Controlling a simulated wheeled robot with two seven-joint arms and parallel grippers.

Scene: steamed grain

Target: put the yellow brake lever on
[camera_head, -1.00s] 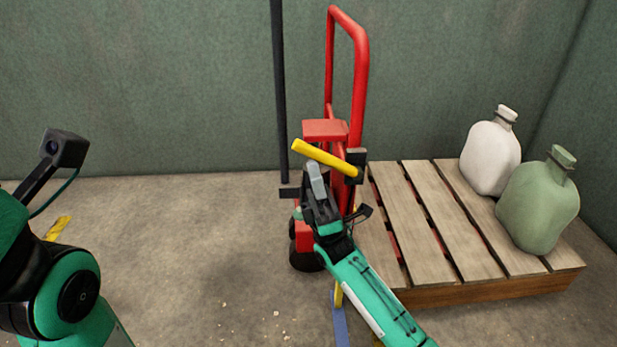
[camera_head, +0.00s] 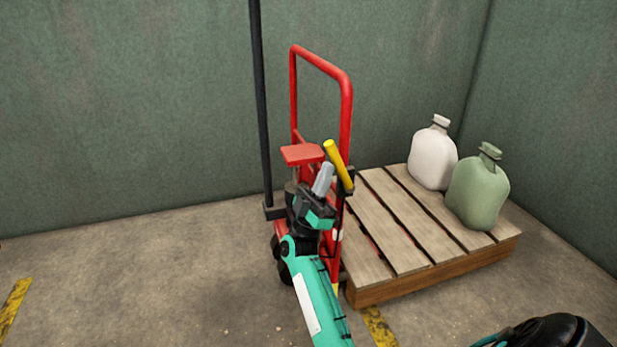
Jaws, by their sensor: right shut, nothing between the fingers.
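The yellow brake lever (camera_head: 338,165) is on the red hand truck (camera_head: 347,105), by a dark bracket at the truck's right upright. It stands steeply, its upper end leaning a little left. My right gripper (camera_head: 324,176) is shut and empty. Its grey fingers point up just left of the lever, close to it; I cannot tell whether they touch. The gripper and its arm hide part of the truck's lower frame. My left gripper is not in view.
A wooden pallet (camera_head: 407,235) lies right of the truck, bearing a white sack (camera_head: 433,158) and a green sack (camera_head: 477,192). A black pole (camera_head: 261,100) stands left of the truck. Green walls close the back and right. The floor at left is clear.

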